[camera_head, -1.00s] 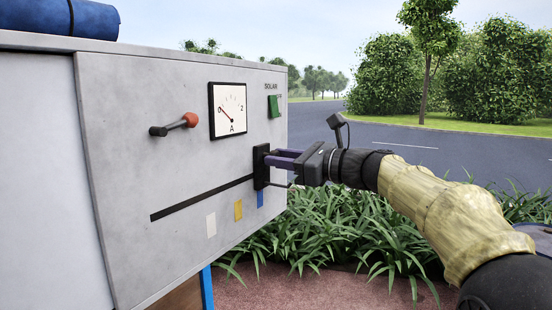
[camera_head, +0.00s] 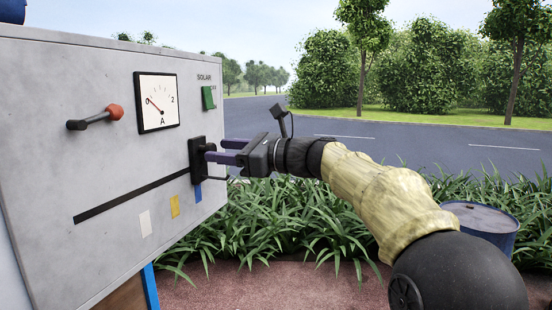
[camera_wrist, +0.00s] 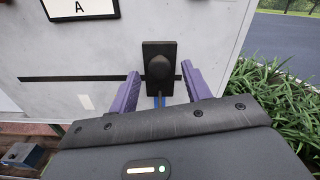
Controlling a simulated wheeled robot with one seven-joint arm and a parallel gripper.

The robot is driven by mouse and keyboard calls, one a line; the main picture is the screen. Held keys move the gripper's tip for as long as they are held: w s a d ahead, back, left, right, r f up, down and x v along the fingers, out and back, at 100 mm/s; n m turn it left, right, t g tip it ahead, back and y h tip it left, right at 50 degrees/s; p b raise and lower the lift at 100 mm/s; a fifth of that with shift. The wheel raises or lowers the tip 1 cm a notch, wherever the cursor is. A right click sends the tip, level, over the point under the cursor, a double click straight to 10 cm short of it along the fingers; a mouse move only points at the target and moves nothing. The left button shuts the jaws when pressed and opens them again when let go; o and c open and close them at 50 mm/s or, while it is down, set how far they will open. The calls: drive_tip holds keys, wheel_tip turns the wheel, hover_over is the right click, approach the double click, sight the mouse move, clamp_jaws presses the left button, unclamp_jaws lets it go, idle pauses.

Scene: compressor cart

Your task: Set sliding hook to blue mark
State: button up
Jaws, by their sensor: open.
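The sliding hook is a black plate with a knob (camera_head: 198,160) on the dark slot (camera_head: 135,192) of the grey panel. It sits near the slot's right end, just above the blue mark (camera_head: 198,193). In the wrist view the hook (camera_wrist: 158,68) stands between my purple fingers, and a strip of the blue mark (camera_wrist: 159,101) shows directly below it. My gripper (camera_head: 224,151) is open in front of the hook, with a finger to each side of the knob in the wrist view (camera_wrist: 162,92). Contact with the knob cannot be told.
A yellow mark (camera_head: 175,206) and a white mark (camera_head: 146,223) lie left of the blue one. A red-tipped lever (camera_head: 95,117), a gauge (camera_head: 156,101) and a green switch (camera_head: 209,97) are higher on the panel. Plants (camera_head: 270,225) grow right of it.

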drive_tip(key=b+v, duration=0.5)
drive_tip(key=v, duration=1)
drive_tip(key=shift+s+d, duration=0.2)
drive_tip(key=shift+d, duration=0.1)
drive_tip(key=shift+f, duration=0.1)
wheel_tip(320, 180, down, 28)
drive_tip(key=d+n+g+h, duration=0.1)
drive_tip(key=n+h, duration=0.3)
drive_tip(key=h, duration=0.5)
drive_tip(key=s+d+f+n+g+h, duration=0.1)
drive_tip(key=s+d+f+n+h, duration=0.2)
drive_tip(key=s+f+n, duration=0.5)
drive_tip(key=s+d+f+n+g+h, duration=0.2)
drive_tip(key=s+f+n, duration=0.6)
drive_tip(key=f, duration=0.6)
drive_tip(key=s+d+h, duration=0.1)
drive_tip(key=h, duration=0.1)
drive_tip(key=shift+s+d+f+h, duration=0.2)
drive_tip(key=shift+d+f+h, duration=0.05)
drive_tip(key=shift+d+h, duration=0.05)
